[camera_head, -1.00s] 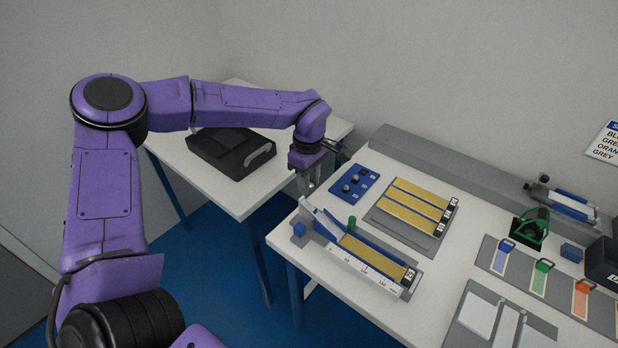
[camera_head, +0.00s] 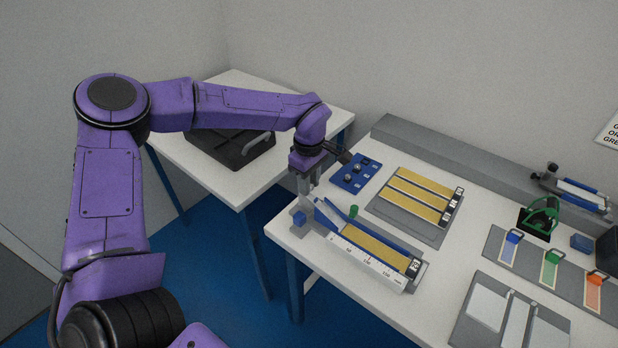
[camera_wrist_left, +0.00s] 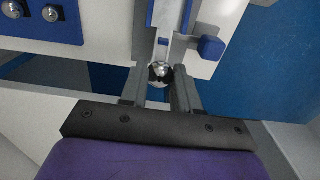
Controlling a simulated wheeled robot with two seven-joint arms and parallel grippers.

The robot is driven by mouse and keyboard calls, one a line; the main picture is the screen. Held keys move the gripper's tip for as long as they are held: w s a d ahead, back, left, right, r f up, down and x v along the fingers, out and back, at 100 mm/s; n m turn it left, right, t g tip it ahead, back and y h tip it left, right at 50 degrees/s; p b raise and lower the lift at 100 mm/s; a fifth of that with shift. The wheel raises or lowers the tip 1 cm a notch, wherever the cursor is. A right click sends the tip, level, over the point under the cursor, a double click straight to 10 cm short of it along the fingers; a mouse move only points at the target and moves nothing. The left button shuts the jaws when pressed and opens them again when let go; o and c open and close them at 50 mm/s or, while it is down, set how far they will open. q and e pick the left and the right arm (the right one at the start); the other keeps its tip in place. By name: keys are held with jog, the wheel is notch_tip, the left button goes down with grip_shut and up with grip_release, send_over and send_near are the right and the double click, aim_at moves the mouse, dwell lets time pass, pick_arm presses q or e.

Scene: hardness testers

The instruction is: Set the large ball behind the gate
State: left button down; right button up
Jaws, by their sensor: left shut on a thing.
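My left gripper (camera_head: 305,192) is over the upper end of the launch ramp with blue side walls (camera_head: 327,215). In the left wrist view its fingers (camera_wrist_left: 161,75) are shut on a shiny steel ball (camera_wrist_left: 160,72), the large ball. The ball is in line with the ramp's channel (camera_wrist_left: 163,50), close to its end; whether it touches the ramp I cannot tell. A thin blue bar, seemingly the gate, crosses the channel and joins a blue knob (camera_wrist_left: 210,47), also seen in the head view (camera_head: 299,218). The ball is hidden in the head view. My right gripper is not in view.
A blue plate (camera_head: 367,183) with other balls lies behind the ramp. A grey tray with several yellow strips (camera_head: 415,195) is to its right. A green peg (camera_head: 353,211) stands beside the ramp. A black case (camera_head: 235,150) lies on the left table.

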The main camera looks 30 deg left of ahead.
pick_arm(q)
jog(key=shift+f, duration=0.55)
jog(key=shift+d+r+p, duration=0.1)
jog(key=shift+p, duration=0.2)
jog(key=c, duration=0.8)
grip_release()
jog(key=shift+o, duration=0.2)
notch_tip(320, 180, up, 10)
jog(key=shift+r+b, duration=0.2)
jog(key=shift+b, duration=0.2)
